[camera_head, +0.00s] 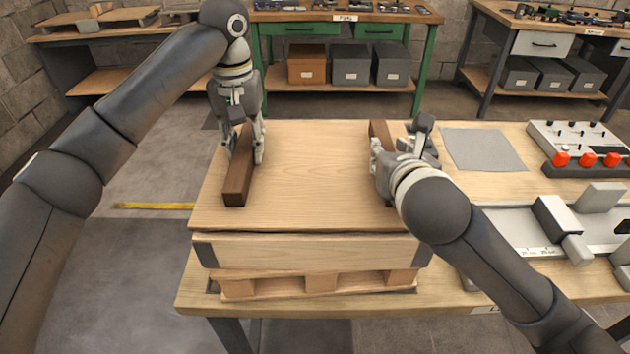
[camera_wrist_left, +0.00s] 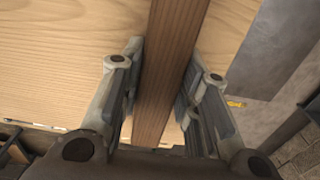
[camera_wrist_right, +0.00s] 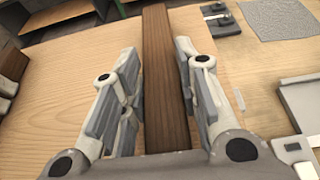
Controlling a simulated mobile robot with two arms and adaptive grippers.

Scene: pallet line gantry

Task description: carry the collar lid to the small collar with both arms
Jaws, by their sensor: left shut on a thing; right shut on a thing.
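The collar lid (camera_head: 312,175) is a flat pale wooden board with two dark brown battens as handles. It lies level over the small collar (camera_head: 310,252), a pale wooden frame with dark metal corners. A thin dark line shows between them, and I cannot tell whether they touch. My left gripper (camera_head: 244,152) is shut on the left batten (camera_head: 238,186), with a finger on each side in the left wrist view (camera_wrist_left: 164,75). My right gripper (camera_head: 388,155) is shut on the right batten (camera_head: 380,130), which runs between its fingers in the right wrist view (camera_wrist_right: 158,50). The collar's inside is hidden.
The collar stands on a small wooden pallet (camera_head: 320,286) on the workbench (camera_head: 195,298). To the right are a grey mat (camera_head: 485,149), a control box with red buttons (camera_head: 580,140) and a grey fixture (camera_head: 520,225). Green-framed shelving (camera_head: 340,18) stands behind.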

